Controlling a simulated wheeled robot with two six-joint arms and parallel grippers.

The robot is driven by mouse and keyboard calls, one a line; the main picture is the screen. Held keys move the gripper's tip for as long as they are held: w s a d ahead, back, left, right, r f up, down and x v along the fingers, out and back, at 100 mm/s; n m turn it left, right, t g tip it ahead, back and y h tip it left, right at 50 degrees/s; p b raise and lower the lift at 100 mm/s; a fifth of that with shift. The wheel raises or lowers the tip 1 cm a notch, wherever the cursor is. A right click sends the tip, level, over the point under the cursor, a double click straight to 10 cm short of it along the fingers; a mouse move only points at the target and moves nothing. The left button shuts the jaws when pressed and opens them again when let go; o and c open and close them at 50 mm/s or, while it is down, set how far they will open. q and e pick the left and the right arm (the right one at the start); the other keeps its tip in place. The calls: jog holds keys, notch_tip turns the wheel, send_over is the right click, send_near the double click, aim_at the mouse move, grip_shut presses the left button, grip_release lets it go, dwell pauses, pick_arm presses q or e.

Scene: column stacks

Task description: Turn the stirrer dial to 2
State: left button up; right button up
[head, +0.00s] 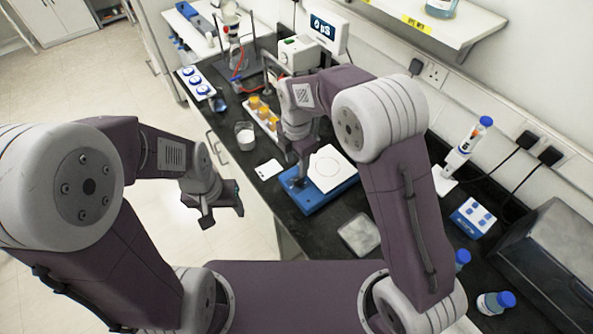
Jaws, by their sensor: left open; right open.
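The stirrer (331,196) is a low blue unit with a white top plate (332,166) marked with a circle. It sits on the black bench in the middle of the head view. My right gripper (299,180) points down at the stirrer's left front corner, close to or touching it. It hides that corner, so I cannot make out the dial or its setting. My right gripper is open. My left gripper (224,208) is open and empty, off the bench's front edge and above the floor.
A rack with orange-capped bottles (262,112), a white beaker (245,136) and a white card (268,170) lie left of the stirrer. A grey square pad (359,234) lies at its near side. A blue-and-white box (473,217) stands to the right.

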jog(key=p, duration=0.1)
send_over(298, 178)
notch_tip(298, 178, down, 5)
jog(key=shift+w+d+f, duration=0.1)
jog(key=f, duration=0.2)
jog(key=f+p, duration=0.1)
jog(key=shift+s+f, duration=0.2)
jog(key=shift+f, duration=0.45)
pick_arm(q)
jog(key=shift+w+d+r, duration=0.2)
jog(key=shift+w+r, duration=0.3)
jog(key=shift+r, duration=0.3)
jog(key=shift+w, duration=0.1)
pick_arm(e)
jog(key=shift+w, duration=0.15)
jog(key=shift+c, duration=0.3)
grip_shut()
